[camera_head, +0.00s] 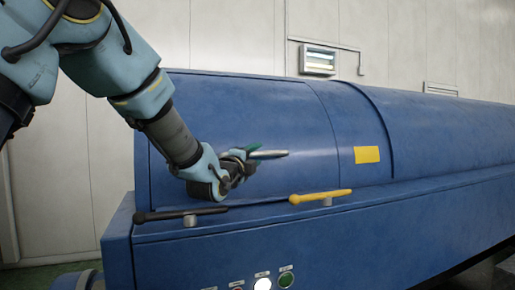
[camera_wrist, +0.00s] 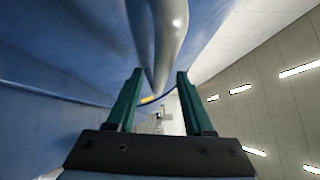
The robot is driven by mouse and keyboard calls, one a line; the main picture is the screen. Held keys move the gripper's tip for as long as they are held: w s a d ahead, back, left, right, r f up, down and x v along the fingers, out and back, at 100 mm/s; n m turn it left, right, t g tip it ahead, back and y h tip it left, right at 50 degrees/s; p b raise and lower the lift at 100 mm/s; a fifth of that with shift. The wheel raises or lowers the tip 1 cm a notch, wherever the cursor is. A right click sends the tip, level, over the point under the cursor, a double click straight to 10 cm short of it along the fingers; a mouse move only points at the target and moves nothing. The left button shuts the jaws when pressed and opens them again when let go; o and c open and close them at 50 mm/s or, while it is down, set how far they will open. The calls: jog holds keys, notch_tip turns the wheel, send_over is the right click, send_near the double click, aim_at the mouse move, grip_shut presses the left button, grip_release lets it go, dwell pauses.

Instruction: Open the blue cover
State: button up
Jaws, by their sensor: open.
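The blue cover (camera_head: 290,115) is the curved lid on the near part of a long blue machine. It looks closed, with its lower edge down on the body. A grey bar handle (camera_head: 270,154) stands out from its front; the handle's left part is hidden by my gripper. My gripper (camera_head: 252,151) is at the handle, and its jaws are open. In the wrist view the handle (camera_wrist: 168,40) runs down toward the gap between my two green fingers (camera_wrist: 160,73). I cannot tell whether either finger touches it.
A black lever (camera_head: 178,213) and a yellow lever (camera_head: 320,196) sit on pegs along the ledge below the cover. A yellow label (camera_head: 367,155) is right of it. Buttons (camera_head: 263,284) are on the lower front panel. A pale wall (camera_head: 235,35) stands behind.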

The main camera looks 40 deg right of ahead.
jog(key=shift+x, duration=0.9)
jog(key=shift+c, duration=0.2)
grip_shut()
dwell(0.7)
